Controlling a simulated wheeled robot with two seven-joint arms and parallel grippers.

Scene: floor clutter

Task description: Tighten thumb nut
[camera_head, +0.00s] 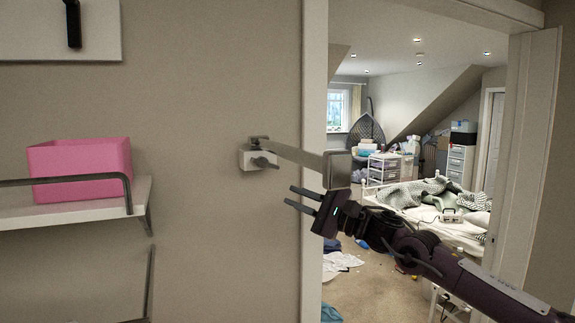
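A small light metal block (255,158) is mounted on the wall, with a dark stub on its front that looks like the thumb nut (264,162). A flat metal arm (295,154) runs right from the block to a grey rectangular end piece (337,169) in front of the door frame. My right gripper (289,195) comes in from the lower right. Its two dark fingers are apart, with nothing between them. They point left, below and slightly right of the block, and appear not to touch it. My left gripper is not in view.
A pink bin (80,168) sits on a white wall shelf (90,203) with a dark rail at the left. The white door frame (314,100) stands right of the bracket. A cluttered bedroom with a bed (440,232) lies beyond. The wall below the bracket is bare.

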